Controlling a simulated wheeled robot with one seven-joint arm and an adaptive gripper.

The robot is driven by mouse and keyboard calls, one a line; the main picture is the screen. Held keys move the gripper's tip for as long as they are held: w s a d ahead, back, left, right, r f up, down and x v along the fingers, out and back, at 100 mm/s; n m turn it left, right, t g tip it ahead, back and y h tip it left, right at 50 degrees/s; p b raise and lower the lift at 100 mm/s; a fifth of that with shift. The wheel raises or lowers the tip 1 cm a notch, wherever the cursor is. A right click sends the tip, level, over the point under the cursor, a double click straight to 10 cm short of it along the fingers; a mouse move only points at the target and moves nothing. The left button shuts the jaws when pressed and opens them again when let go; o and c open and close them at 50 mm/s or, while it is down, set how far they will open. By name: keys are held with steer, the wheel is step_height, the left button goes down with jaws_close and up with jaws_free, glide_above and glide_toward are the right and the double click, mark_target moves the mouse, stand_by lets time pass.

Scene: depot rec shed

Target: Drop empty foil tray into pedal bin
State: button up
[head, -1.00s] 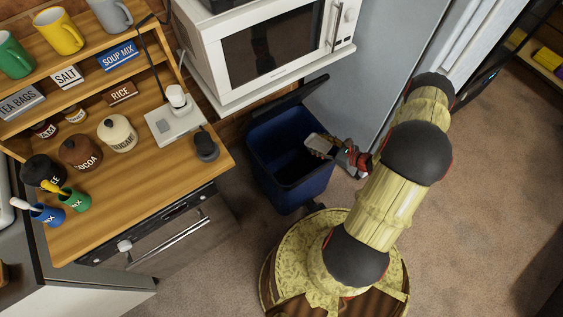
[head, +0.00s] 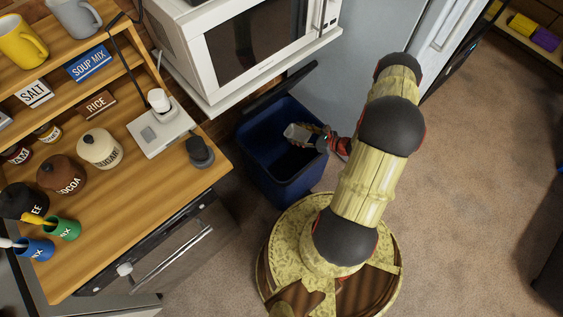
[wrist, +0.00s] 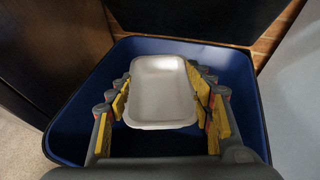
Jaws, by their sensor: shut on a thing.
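The foil tray (head: 298,133) is a small, pale, shallow rectangular tray. In the wrist view the tray (wrist: 161,88) sits between the yellow-padded fingers of my gripper (wrist: 164,107), which is shut on it. The pedal bin (head: 272,176) is blue and its dark lid (head: 281,87) stands open at the back. In the head view my gripper (head: 322,140) reaches in from the right and holds the tray over the bin's opening. In the wrist view the bin's blue rim (wrist: 68,108) surrounds the tray and fingers. The bin's floor is mostly hidden.
A wooden counter (head: 110,205) with jars, cups and a scale-like white device (head: 160,132) stands to the left. A white microwave (head: 245,50) is above and behind the bin. A grey fridge-like cabinet (head: 375,40) stands behind my arm. Carpet (head: 470,180) at the right is clear.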

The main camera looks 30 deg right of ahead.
steer(key=shift+f, duration=0.4)
steer(key=o, duration=0.9)
steer(key=shift+o, duration=0.6)
steer(key=v, duration=1.2)
steer(key=shift+d, duration=0.1)
